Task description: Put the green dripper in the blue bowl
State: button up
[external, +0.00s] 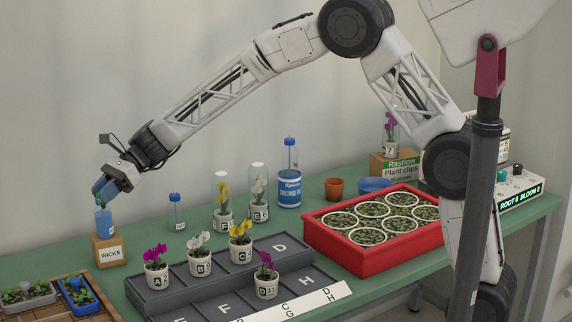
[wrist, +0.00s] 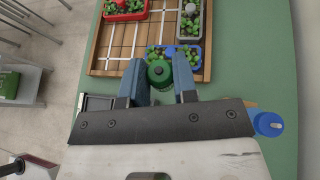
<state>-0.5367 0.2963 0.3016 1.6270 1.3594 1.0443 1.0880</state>
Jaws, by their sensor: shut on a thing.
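My gripper (external: 103,190) is at the left over the small wooden WICKS box (external: 108,249). In the wrist view its two blue fingers (wrist: 160,84) are closed on the green dripper (wrist: 160,72), whose dark green round top shows between them. The green of the dripper is hidden in that view. The blue bowl (external: 375,185) sits at the back right, behind the red tray, partly hidden by it.
A red tray (external: 330,240) of round pots fills the right side. A terracotta pot (external: 334,188) stands left of the bowl. Between lie a tall blue-labelled bottle (external: 289,185), glass-covered orchids (external: 222,200), a small bottle (external: 177,212) and a grey stepped stand (external: 205,284) with orchids.

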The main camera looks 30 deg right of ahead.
aim_at(371, 182)
jog(key=w+d+f+g+h, duration=0.1)
jog(key=w+d+f+h, duration=0.15)
jog(key=d, duration=1.25)
jog(key=w+d+f+h, duration=0.1)
jog(key=w+d+h, duration=0.3)
jog(key=d, duration=1.1)
jog(key=w+d+f+g+h, duration=0.1)
jog(key=w+d+h, duration=0.2)
jog(key=d, duration=1.2)
jog(key=s+d+r+h, duration=0.2)
jog(key=d, duration=1.3)
jog(key=s+d+r+m+h, duration=0.1)
jog(key=d+h, duration=0.1)
jog(key=d, duration=1.2)
jog(key=s+d+r+h, duration=0.2)
jog(key=d+h, duration=0.1)
jog(key=d, duration=1.2)
notch_tip(371, 182, down, 11)
jog(key=shift+s+f, duration=0.15)
jog(key=shift+s, duration=0.05)
jog(key=shift+d+f+h, duration=0.1)
jog(key=shift+h, duration=0.15)
jog(key=shift+f, duration=4.75)
